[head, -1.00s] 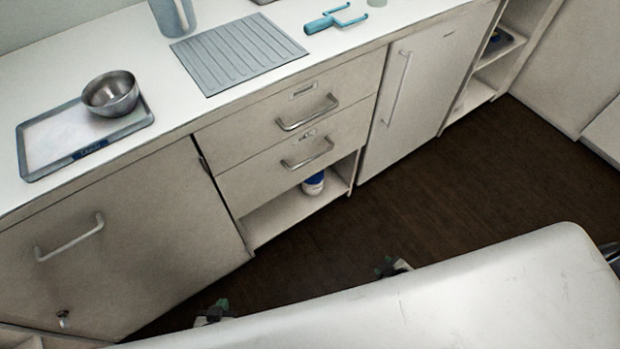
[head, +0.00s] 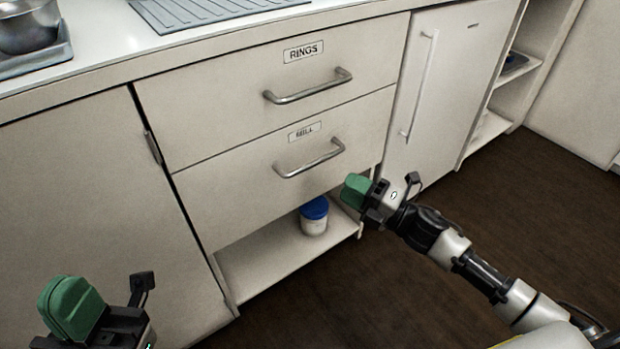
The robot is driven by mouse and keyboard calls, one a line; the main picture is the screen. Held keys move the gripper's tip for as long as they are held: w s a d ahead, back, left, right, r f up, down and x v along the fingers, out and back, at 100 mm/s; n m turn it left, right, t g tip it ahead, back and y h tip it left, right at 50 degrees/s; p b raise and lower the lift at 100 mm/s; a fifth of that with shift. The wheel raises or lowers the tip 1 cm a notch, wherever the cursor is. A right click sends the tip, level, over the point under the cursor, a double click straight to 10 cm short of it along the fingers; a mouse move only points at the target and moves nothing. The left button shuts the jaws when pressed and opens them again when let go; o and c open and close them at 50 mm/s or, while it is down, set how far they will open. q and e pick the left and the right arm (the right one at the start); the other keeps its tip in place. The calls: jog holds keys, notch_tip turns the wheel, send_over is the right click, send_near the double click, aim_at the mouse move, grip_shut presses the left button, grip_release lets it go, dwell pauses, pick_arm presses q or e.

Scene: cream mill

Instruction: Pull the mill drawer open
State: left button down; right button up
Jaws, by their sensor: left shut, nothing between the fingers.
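The mill drawer (head: 235,192) is the lower of two cream drawer fronts and sits flush, closed. Its small label (head: 305,131) appears to read MILL. Its grey bar handle (head: 312,164) runs slantwise across the front. My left gripper (head: 72,307) is at the lower left, in front of the left cabinet door, with green fingers shut and empty, well away from the handle. My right gripper (head: 356,190) is below and right of the mill handle, apart from it in the picture. Its green fingertips overlap in this view, so its opening is unclear.
The RINGS drawer (head: 210,105) above is closed and has a similar handle (head: 310,92). An open shelf (head: 255,268) below holds a blue-lidded jar (head: 314,216). A white door (head: 440,75) with a long handle stands to the right. The dark floor (head: 480,190) there is clear.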

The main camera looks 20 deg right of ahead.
aim_at(310, 163)
jog(key=b+x, duration=0.1)
jog(key=x, duration=0.9)
jog(key=shift+w+a+r+b, duration=0.1)
jog(key=shift+w+a+b, duration=0.1)
jog(key=shift+b, duration=0.15)
grip_shut()
